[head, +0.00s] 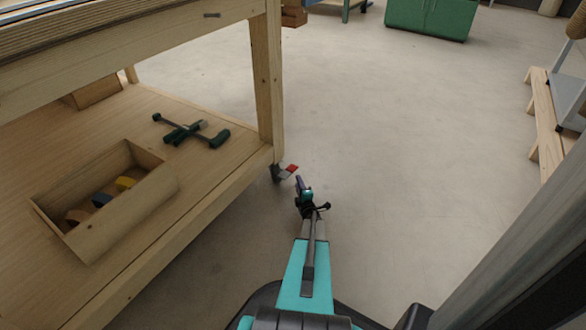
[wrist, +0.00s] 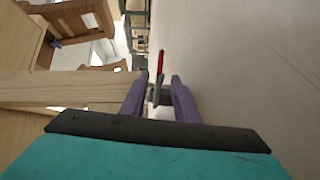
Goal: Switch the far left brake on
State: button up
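A caster (head: 277,173) sits under the corner leg of a wooden workbench (head: 265,75). Its brake pedal (head: 291,168) has a red end and sticks out to the right, over the floor. My gripper (head: 299,182) is just below the pedal in the head view. In the wrist view, the purple fingers of my gripper (wrist: 160,78) are apart, with the red pedal (wrist: 160,62) showing in line with the gap between them. I cannot tell whether either finger touches the pedal. The wheel is partly hidden.
The bench's lower shelf (head: 215,205) carries a wooden tray (head: 150,215) with coloured pieces and a green clamp (head: 185,133). A green cabinet (head: 430,15) stands at the back. A wooden rack (head: 545,120) is at the right. The floor between is clear.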

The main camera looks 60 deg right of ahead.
aim_at(292, 164)
jog(key=shift+d+f, duration=0.1)
jog(key=shift+d, duration=0.1)
jog(key=shift+w+d+f+b, duration=0.1)
jog(key=shift+w+d+b, duration=0.2)
jog(key=shift+w+d, duration=0.1)
jog(key=b+x, duration=0.4)
jog(key=x, duration=0.8)
jog(key=shift+w+d+b, duration=0.1)
jog(key=shift+b, duration=0.2)
grip_shut()
